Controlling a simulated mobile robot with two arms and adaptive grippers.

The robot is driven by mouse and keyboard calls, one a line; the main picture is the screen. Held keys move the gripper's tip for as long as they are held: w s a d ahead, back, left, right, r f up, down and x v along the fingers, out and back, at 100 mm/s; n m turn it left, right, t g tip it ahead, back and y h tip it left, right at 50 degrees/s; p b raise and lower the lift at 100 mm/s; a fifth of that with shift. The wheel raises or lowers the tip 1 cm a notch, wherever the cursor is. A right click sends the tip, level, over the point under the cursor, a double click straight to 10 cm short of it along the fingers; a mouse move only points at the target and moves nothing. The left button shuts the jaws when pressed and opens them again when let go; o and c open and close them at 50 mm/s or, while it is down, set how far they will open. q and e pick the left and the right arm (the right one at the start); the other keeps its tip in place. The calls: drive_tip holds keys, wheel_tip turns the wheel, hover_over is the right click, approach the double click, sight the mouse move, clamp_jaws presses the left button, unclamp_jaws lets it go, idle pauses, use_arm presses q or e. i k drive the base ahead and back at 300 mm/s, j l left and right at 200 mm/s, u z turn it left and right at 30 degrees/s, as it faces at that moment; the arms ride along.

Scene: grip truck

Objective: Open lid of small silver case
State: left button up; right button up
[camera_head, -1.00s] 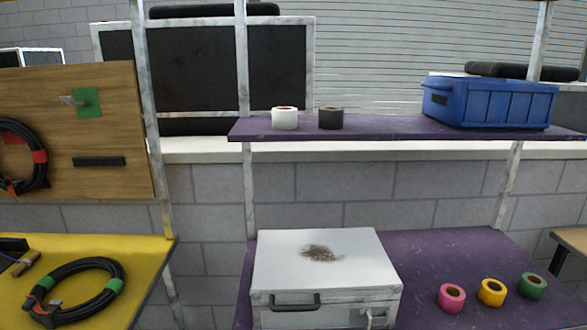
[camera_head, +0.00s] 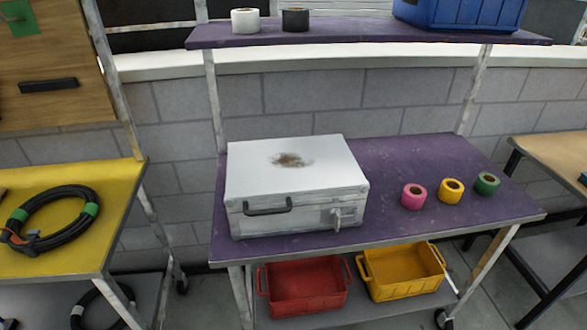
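The small silver case (camera_head: 292,180) sits on the left part of the purple workbench top (camera_head: 400,154). Its lid is closed, with a brown rusty patch in the middle of the top. A dark handle (camera_head: 268,207) is on its front face, and a metal latch (camera_head: 337,217) is on the front towards the right. Neither of my grippers shows in the head view.
Pink (camera_head: 413,196), yellow (camera_head: 451,191) and green (camera_head: 487,184) tape rolls stand right of the case. Red (camera_head: 304,287) and yellow (camera_head: 402,273) bins are on the lower shelf. A purple upper shelf (camera_head: 350,32) hangs above. A yellow table (camera_head: 60,235) with coiled cable stands left.

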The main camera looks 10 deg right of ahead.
sight(273, 174)
drive_tip(key=l+u, duration=0.3)
drive_tip(key=l, duration=0.35)
drive_tip(key=l+u, duration=0.35)
drive_tip(key=l, duration=0.25)
